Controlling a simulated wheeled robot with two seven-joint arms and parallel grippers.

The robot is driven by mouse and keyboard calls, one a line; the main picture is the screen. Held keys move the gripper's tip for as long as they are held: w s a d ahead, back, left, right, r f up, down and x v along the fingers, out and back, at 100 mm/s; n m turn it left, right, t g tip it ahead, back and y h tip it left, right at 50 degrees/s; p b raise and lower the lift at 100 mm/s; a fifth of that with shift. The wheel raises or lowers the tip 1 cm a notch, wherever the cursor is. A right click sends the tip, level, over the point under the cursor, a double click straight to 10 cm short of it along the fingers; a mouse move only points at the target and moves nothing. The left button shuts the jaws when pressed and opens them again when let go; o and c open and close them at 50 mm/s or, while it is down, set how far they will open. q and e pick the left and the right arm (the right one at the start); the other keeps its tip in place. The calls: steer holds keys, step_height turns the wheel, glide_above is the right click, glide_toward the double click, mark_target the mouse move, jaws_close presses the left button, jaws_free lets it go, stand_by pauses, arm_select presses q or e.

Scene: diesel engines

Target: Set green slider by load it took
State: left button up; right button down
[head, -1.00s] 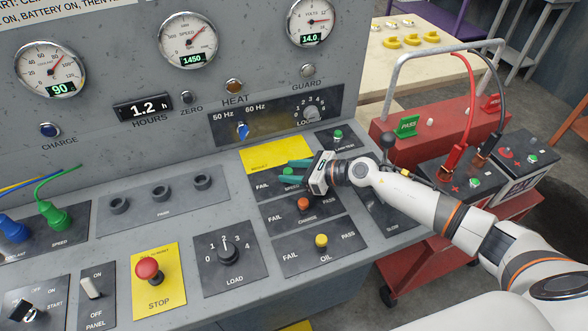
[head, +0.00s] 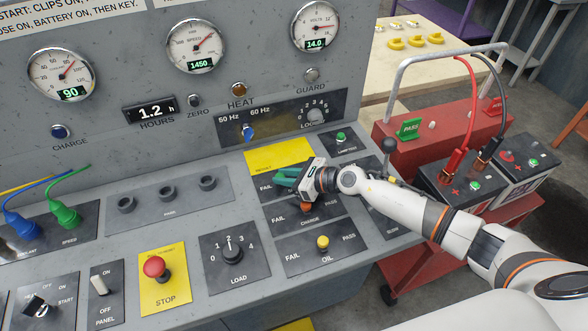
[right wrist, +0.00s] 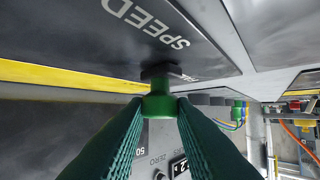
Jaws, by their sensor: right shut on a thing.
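The orange slider (head: 306,208) on the CHARGE strip is partly hidden by the gripper. The yellow slider (head: 323,242) is on the OIL strip. The LOAD dial (head: 235,257) points near 2. My left gripper is not in view.
The speed gauge (head: 194,46) reads 1450, the left gauge (head: 61,75) 90, and the volts gauge (head: 317,27) 14.0. A red STOP button (head: 155,268) sits at the front. A red trolley (head: 395,150) with batteries stands right of the console, under my arm.

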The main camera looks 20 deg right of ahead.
steer(key=c, duration=1.5)
jaws_free()
steer(key=shift+s+a, duration=0.1)
steer(key=shift+a, duration=0.1)
steer(key=shift+o, duration=1.3)
steer(key=shift+a, duration=0.1)
steer(key=shift+d, duration=0.2)
steer(key=b+v, duration=0.2)
steer(key=v, duration=0.8)
steer(key=shift+s+d, duration=0.2)
steer(key=shift+s, duration=0.05)
steer(key=shift+s+d+r+b, duration=0.3)
steer(key=shift+r+b, duration=0.05)
